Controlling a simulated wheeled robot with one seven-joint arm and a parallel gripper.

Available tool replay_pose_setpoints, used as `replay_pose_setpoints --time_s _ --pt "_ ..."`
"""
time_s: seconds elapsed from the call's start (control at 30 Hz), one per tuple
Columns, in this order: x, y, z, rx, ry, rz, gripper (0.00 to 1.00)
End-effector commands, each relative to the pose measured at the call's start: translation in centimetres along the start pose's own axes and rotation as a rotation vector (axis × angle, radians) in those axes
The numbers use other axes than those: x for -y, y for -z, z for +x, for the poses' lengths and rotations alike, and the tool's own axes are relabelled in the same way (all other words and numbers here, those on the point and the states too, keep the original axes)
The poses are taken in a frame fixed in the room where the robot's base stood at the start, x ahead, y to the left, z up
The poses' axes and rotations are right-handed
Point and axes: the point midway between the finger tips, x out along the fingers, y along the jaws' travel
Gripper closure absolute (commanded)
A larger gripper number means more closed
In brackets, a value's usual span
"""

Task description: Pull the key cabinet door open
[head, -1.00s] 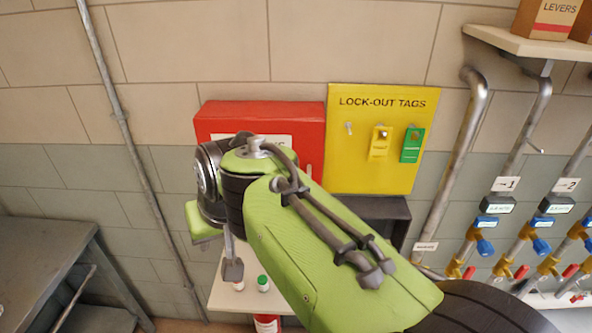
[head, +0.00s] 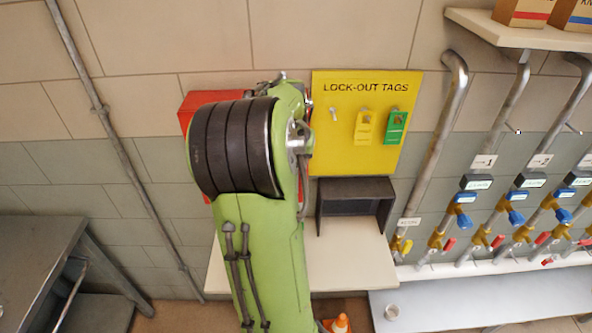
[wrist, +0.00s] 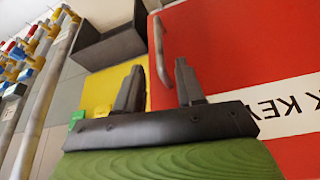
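The red key cabinet (head: 195,103) hangs on the wall in the head view, mostly hidden behind my raised arm. In the wrist view its red door (wrist: 235,45) fills the right side, with part of a white label (wrist: 292,108). The door looks shut. A grey bar handle (wrist: 161,45) runs along the door's edge. My gripper (wrist: 159,64) is open, its two dark fingers pointing at the door. The handle's lower end shows between the fingers; I cannot tell whether either finger touches it. The head view hides my gripper behind the arm.
A yellow lock-out tags board (head: 364,150) is right of the cabinet. Below it a dark open box (head: 355,189) stands on a pale shelf (head: 350,265). Pipes with valves (head: 460,200) line the right wall. A grey metal table (head: 35,250) stands at the left.

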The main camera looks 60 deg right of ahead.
Motion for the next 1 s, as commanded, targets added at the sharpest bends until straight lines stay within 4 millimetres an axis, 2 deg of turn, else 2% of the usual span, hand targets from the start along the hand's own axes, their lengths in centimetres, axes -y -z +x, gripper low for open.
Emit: replay_pose_setpoints --time_s 0.1,0.3,0.6,0.63,0.87,1.0 --pt "-0.1 -0.1 3.0 0.005 -0.003 0.0 0.62" --pt "0.0 0.0 6.1 0.002 -0.001 -0.001 0.62" --pt "0.1 0.0 6.7 -0.001 0.002 -0.001 0.62" --pt "0.1 0.0 6.7 -0.001 0.002 -0.001 0.64" --pt "0.1 0.0 6.6 -0.001 0.002 -0.002 0.99" --pt "0.1 0.0 6.6 -0.001 0.002 -0.002 1.0"
